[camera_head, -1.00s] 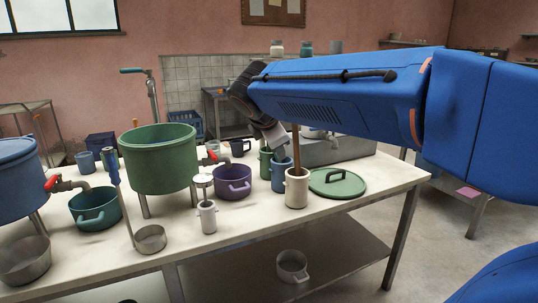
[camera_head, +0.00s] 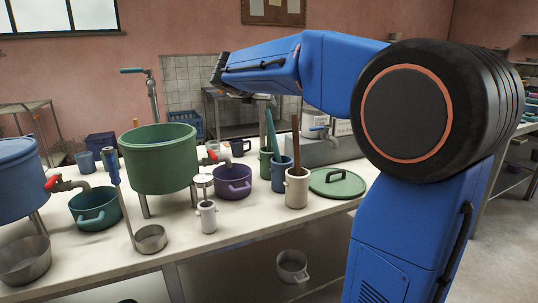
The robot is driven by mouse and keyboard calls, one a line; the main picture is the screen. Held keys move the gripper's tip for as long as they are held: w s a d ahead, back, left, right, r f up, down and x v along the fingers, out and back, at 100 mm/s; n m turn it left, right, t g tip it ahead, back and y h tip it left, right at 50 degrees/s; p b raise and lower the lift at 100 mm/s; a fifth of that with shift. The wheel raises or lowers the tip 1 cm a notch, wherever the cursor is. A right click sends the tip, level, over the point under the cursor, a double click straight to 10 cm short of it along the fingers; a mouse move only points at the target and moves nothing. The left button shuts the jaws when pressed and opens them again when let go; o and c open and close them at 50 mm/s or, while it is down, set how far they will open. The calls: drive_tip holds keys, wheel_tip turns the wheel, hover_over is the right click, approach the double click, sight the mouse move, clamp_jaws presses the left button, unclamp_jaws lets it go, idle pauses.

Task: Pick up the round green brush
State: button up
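A teal-green handle (camera_head: 270,130) stands up, slightly tilted, among the mugs on the right half of the table. Its lower end is hidden, and I cannot tell whether it is in the green mug (camera_head: 265,163) or the blue mug (camera_head: 279,176). No round brush head shows. My arm reaches in from the right, and its dark wrist (camera_head: 217,72) is above and left of the handle. My gripper is mostly hidden behind the forearm. I cannot make out its fingers or whether they hold anything.
A cream mug (camera_head: 297,190) with a brown stick (camera_head: 295,146) stands beside the blue mug. A green lid (camera_head: 350,186) lies to the right.

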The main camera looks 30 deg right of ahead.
drive_tip(key=x, duration=1)
drive_tip(key=shift+w+d, duration=0.15)
drive_tip(key=shift+w, duration=0.3)
clamp_jaws()
